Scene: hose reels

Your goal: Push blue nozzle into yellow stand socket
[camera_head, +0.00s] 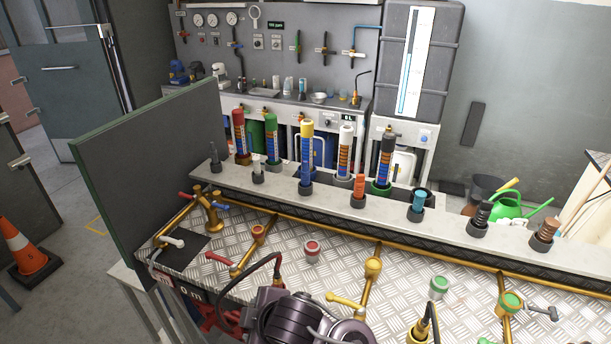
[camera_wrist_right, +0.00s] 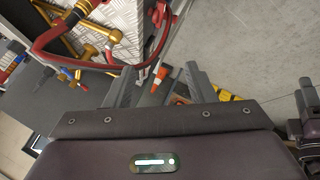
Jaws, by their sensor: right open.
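A light blue nozzle (camera_head: 419,199) stands upright in a dark round holder on the pale ledge (camera_head: 450,222), right of the middle.
Orange (camera_head: 359,187), white and dark nozzles share the ledge. Brass pipes (camera_head: 373,266) with coloured valve handles cross the tread-plate bench (camera_head: 330,240). A grey panel (camera_head: 150,165) closes the left end. A red hose (camera_wrist_right: 55,35) and a distant cone (camera_wrist_right: 158,76) show in the wrist view.

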